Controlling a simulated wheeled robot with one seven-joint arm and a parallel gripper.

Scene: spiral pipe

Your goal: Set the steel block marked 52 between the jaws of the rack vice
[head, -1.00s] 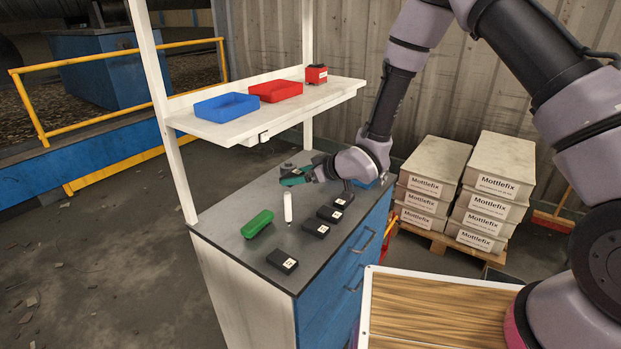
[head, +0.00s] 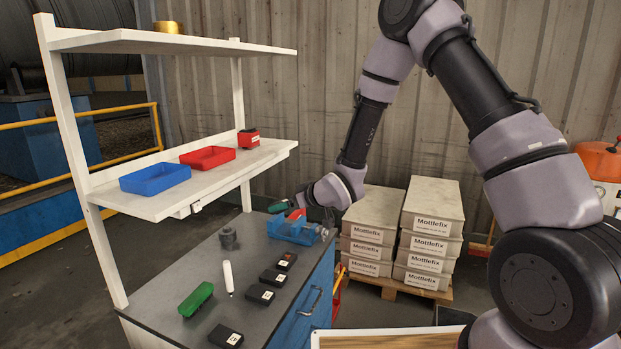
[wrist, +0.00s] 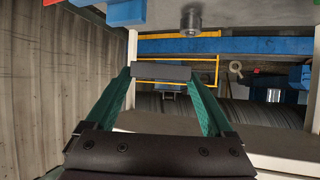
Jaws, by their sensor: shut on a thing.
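My gripper (head: 278,207) has green fingers and is shut on a dark grey block (wrist: 160,72), which spans the fingertips in the wrist view. No mark on the block is readable, and I cannot make it out in the head view. The blue vice (head: 290,231) stands at the far right end of the bench. My gripper appears just above the vice's far left side in the head view; the block is not seen between the jaws. A blue part (wrist: 125,12), likely the vice, shows at the wrist view's top edge.
Several dark labelled blocks (head: 260,294) lie along the bench (head: 180,290). A white marker (head: 228,277), a green case (head: 196,299) and a grey round piece (head: 228,238) are also there. A shelf (head: 160,203) with blue (head: 155,179) and red (head: 208,157) bins overhangs the left side.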

